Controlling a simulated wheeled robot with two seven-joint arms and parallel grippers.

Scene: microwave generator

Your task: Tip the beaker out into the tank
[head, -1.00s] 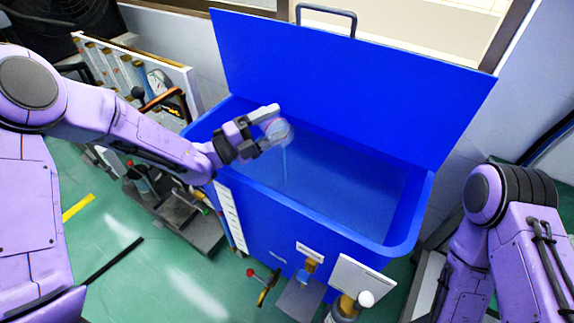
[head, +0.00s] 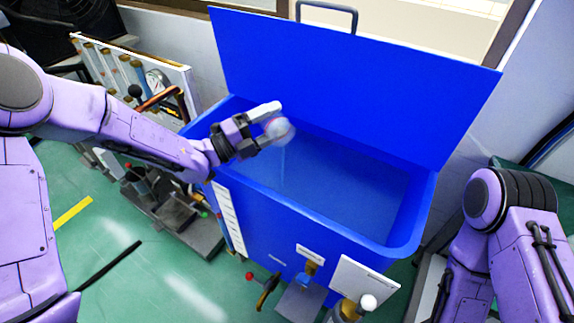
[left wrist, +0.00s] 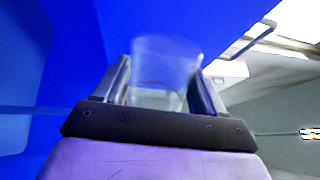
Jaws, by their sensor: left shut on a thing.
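The blue tank (head: 290,225) stands open, with its blue lid (head: 350,85) raised at the back. My left gripper (head: 268,128) is over the left part of the tank opening, shut on a clear beaker (head: 280,129). The beaker is tilted, and a thin pale stream falls from it into the tank. In the left wrist view the beaker (left wrist: 165,70) sits between the two fingers and some liquid seems to show near its base. My right arm (head: 510,230) is at the right edge; its gripper is out of the picture.
A panel with gauges and pipes (head: 135,75) stands left of the tank. Valves and a white plate (head: 350,280) stick out at the tank's front. The lid's handle (head: 327,12) is at the top. Green floor lies open at lower left.

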